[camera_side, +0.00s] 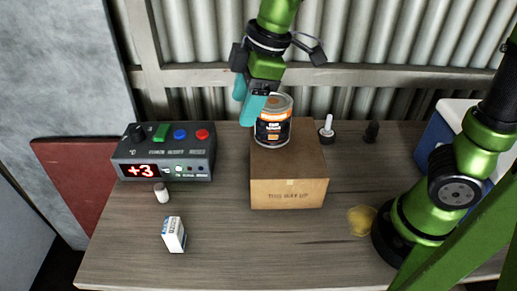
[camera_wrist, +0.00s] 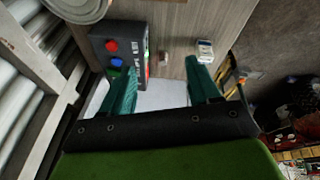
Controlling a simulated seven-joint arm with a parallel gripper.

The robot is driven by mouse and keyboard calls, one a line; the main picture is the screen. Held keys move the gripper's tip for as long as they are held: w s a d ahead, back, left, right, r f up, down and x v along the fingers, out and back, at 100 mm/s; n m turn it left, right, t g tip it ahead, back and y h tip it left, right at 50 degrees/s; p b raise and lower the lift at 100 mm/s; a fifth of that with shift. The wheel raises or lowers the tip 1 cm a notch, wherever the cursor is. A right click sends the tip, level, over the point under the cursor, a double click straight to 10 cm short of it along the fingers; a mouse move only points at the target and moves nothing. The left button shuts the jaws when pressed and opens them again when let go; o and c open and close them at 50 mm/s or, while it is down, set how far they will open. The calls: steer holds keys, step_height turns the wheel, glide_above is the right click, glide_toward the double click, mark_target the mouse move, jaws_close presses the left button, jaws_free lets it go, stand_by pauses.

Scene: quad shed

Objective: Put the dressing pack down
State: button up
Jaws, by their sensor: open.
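A small white box with blue and dark print, which I take for the dressing pack (camera_side: 174,234), rests on the wooden table toward the front left. It also shows in the wrist view (camera_wrist: 205,50), near the tip of one finger in the picture. My gripper (camera_side: 246,103) has teal fingers. It is open and empty, high at the back, beside the paint can and well away from the pack. In the wrist view the two fingers (camera_wrist: 161,66) stand apart.
A control box (camera_side: 165,158) reading "+3" and a small white cylinder (camera_side: 161,193) are at left. A stamp-like thing (camera_side: 327,134) and a yellow patch (camera_side: 362,220) are at right. The table's front middle is clear.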

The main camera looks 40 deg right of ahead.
steer(key=s+d+f+m+t, duration=0.1)
steer(key=s+d+m+t, duration=0.3)
steer(key=s+d+m, duration=0.6)
steer(key=d+m, duration=0.3)
steer(key=m, duration=0.3)
steer(key=shift+s, duration=0.25)
